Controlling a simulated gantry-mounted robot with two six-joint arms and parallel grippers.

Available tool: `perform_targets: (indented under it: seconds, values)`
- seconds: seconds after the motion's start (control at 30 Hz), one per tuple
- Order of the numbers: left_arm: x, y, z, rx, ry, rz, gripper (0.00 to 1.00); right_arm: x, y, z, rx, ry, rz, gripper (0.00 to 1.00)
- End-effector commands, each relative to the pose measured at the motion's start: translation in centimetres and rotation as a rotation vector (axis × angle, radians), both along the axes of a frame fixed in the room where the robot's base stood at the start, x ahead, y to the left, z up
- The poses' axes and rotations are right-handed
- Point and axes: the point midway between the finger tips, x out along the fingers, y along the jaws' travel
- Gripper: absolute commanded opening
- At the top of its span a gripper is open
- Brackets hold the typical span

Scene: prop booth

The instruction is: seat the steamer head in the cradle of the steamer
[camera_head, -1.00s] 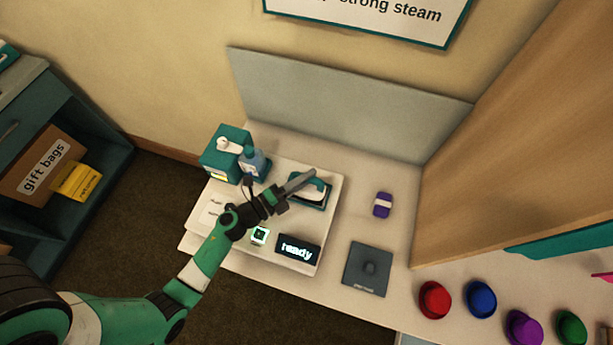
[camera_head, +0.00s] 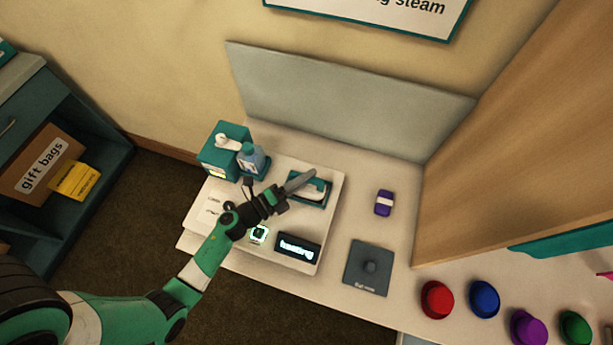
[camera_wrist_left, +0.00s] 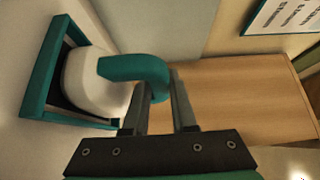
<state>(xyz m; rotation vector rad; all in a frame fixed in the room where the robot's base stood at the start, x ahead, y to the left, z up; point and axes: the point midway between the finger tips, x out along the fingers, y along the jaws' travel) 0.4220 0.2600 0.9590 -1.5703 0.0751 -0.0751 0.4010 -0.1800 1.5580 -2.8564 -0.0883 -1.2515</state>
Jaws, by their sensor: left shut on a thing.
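The steamer head (camera_head: 317,192) is white with a teal handle (camera_wrist_left: 130,68). It is at the teal-framed cradle (camera_wrist_left: 40,65) of the steamer (camera_head: 218,230). In the left wrist view the white body (camera_wrist_left: 88,82) lies within the cradle's frame outline; I cannot tell whether it rests fully down. My left gripper (camera_head: 310,176) is shut on the handle, which shows at its fingers in the wrist view (camera_wrist_left: 166,92). The arm reaches over the steamer's white base from the left. My right gripper is not in view.
A purple item (camera_head: 384,203) and a dark grey pad (camera_head: 367,270) lie to the right. Several coloured hats (camera_head: 436,299) line the front right. A grey panel (camera_head: 340,100) stands behind.

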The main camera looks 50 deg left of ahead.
Motion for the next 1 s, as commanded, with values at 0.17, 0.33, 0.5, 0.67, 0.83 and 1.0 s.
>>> perform_targets:
  seconds: [0.17, 0.33, 0.5, 0.67, 0.83, 1.0]
  values:
    - [0.04, 0.01, -0.51, 0.001, -0.003, -0.001, 0.0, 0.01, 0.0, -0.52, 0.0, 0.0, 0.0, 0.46]
    - [0.04, 0.01, -0.46, 0.002, -0.003, -0.001, 0.0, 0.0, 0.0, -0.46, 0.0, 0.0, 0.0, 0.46]
    - [0.04, 0.01, -0.46, 0.001, -0.003, -0.001, 0.27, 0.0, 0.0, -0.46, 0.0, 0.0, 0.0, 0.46]
    - [0.03, 0.01, -0.49, 0.001, -0.002, 0.0, 0.55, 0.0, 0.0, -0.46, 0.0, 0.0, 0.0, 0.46]
    - [0.02, 0.01, -0.53, 0.001, -0.001, 0.0, 0.6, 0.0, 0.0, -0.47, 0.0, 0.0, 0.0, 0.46]
    - [-0.02, 0.0, -0.65, 0.001, 0.002, 0.0, 0.6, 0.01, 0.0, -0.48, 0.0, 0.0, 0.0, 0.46]
